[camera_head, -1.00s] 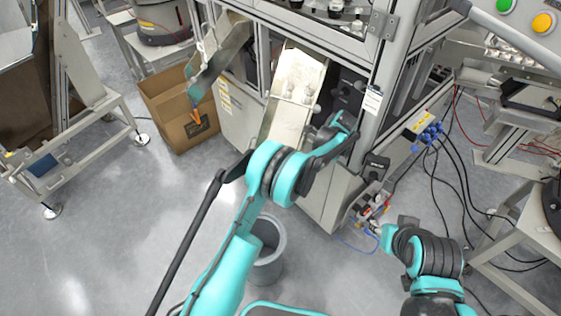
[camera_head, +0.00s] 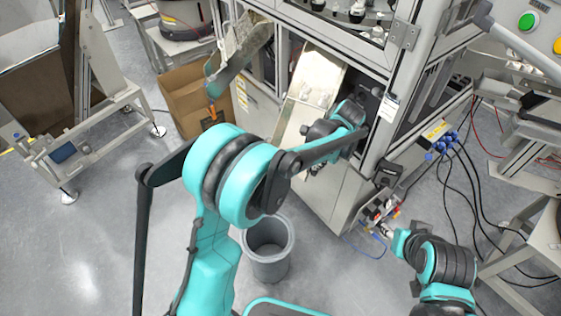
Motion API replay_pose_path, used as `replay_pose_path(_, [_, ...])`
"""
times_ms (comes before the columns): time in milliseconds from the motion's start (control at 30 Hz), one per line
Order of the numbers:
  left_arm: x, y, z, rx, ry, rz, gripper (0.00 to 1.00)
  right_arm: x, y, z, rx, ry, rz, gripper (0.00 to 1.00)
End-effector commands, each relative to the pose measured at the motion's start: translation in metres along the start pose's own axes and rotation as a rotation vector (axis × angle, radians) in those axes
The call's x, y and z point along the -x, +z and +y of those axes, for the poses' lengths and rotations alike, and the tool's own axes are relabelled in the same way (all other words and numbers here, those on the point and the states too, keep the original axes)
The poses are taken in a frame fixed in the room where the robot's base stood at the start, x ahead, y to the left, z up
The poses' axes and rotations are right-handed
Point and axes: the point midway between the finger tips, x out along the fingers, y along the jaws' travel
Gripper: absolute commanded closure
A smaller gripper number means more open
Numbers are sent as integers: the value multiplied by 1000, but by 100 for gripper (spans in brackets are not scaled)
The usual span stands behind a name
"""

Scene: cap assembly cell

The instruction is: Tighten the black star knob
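My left arm (camera_head: 225,175) reaches up and right, across the front of the machine. Its far end (camera_head: 350,112) is at the dark opening in the machine front, just right of the metal chute (camera_head: 308,95). The fingers of my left gripper cannot be made out against the dark opening. I cannot pick out the black star knob for certain; the far end of my arm covers part of the opening.
A cardboard box (camera_head: 190,100) stands left of the machine, under a second chute (camera_head: 240,50). A grey bin (camera_head: 268,250) stands on the floor below my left arm. Blue connectors (camera_head: 443,145) and loose black cables hang at the right.

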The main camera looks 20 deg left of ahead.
Motion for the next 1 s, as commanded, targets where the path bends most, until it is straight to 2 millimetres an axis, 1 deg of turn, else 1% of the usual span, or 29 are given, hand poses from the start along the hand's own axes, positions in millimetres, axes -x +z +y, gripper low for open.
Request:
replay_pose_path(33, [7, 10, 1, 81, 0, 12, 46, -1, 1, 0, 0, 0, 0, 60])
replay_pose_path(200, [28, 36, 6, 373, 2, 54, 46, -3, 2, 0, 0, 0, 0, 60])
replay_pose_path(500, [59, 81, 21, 890, 27, 130, 46, -6, 5, 0, 0, 0, 0, 60])
replay_pose_path(800, [81, 120, 45, 1390, 81, 200, 46, -10, 7, 0, 0, 0, 0, 60])
replay_pose_path(900, [85, 129, 52, 1521, 101, 218, 46, -11, 8, 0, 0, 0, 0, 60])
replay_pose_path(1000, [88, 136, 58, 1617, 116, 230, 46, -11, 8, 0, 0, 0, 0, 60])
